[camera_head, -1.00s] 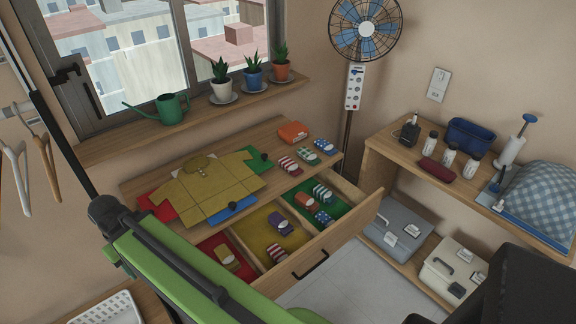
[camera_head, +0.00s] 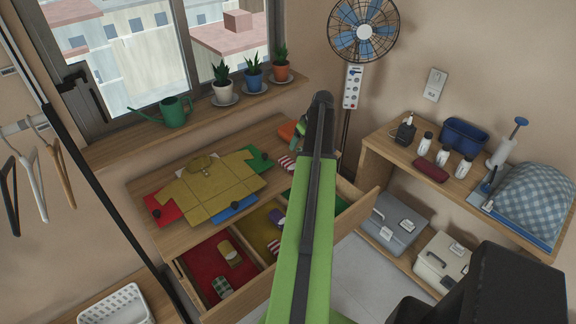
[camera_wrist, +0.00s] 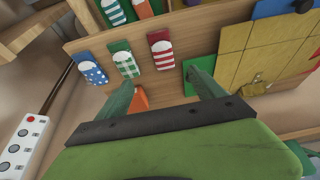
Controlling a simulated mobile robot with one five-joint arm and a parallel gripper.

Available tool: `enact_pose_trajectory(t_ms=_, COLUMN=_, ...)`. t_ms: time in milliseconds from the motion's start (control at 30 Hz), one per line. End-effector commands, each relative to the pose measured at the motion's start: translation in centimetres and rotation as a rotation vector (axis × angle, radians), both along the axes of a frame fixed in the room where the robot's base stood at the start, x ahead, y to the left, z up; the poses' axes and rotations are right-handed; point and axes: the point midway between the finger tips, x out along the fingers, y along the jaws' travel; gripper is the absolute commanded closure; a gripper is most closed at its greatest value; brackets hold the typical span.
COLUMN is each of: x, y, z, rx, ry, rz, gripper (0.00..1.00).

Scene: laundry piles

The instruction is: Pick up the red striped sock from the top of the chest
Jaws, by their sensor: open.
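The red striped sock (camera_wrist: 162,50), red and white with a white cuff, lies flat on the wooden chest top (camera_head: 240,139). In the head view only a sliver of this sock (camera_head: 286,163) shows left of my arm. In the wrist view my gripper (camera_wrist: 163,84) is open and empty, its two green fingers apart. The sock lies just beyond the fingertips, between their directions, and appears untouched. A green checked sock (camera_wrist: 125,63) and a blue dotted sock (camera_wrist: 91,73) lie beside it. In the head view my arm hides the gripper and these neighbouring socks.
A folding board with a yellow shirt (camera_head: 210,190) covers the chest's left part. An orange folded item (camera_head: 286,131) lies at the back. The open drawer (camera_head: 228,252) below holds several socks in coloured compartments. A fan (camera_head: 363,32) and a shelf (camera_head: 385,150) stand right.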

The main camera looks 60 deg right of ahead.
Motion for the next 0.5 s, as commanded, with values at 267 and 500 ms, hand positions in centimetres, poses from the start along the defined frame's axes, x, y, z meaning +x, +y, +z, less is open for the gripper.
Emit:
enact_pose_trajectory(t_ms=267, x=1.1, y=-0.2, z=-3.4, rx=0.001, ry=0.001, rz=0.001, gripper=0.22)
enact_pose_trajectory(t_ms=500, x=3.0, y=-0.9, z=-8.5, rx=0.002, ry=0.002, rz=0.000, gripper=0.22)
